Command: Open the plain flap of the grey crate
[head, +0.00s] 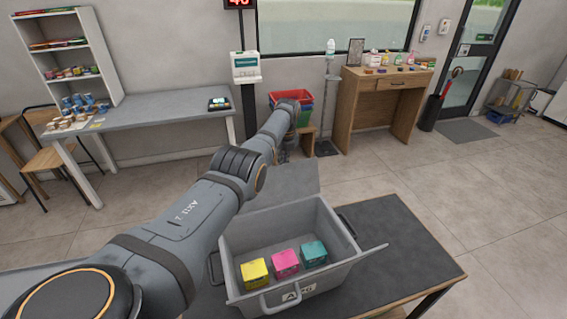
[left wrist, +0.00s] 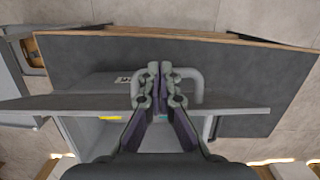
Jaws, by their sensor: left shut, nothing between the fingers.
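The grey crate (head: 335,215) stands open-topped on a dark table. A yellow box (head: 254,272), a pink box (head: 286,262) and a teal box (head: 314,252) sit inside. A plain grey panel (head: 285,180) stands raised at its back, and a thin panel sticks out at its right. Its near wall has a label and a handle (head: 280,300). My left arm reaches over the crate's back left; its gripper is mostly hidden in the head view. In the left wrist view my left gripper (left wrist: 160,72) is shut and empty, overlapping a grey handle; contact is unclear. My right gripper is not seen.
The dark table (head: 400,240) is bare right of the crate. Behind are a long grey counter (head: 160,120), a wooden desk (head: 375,110) with bottles, and stacked red and green baskets (head: 290,98). Open tiled floor lies between.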

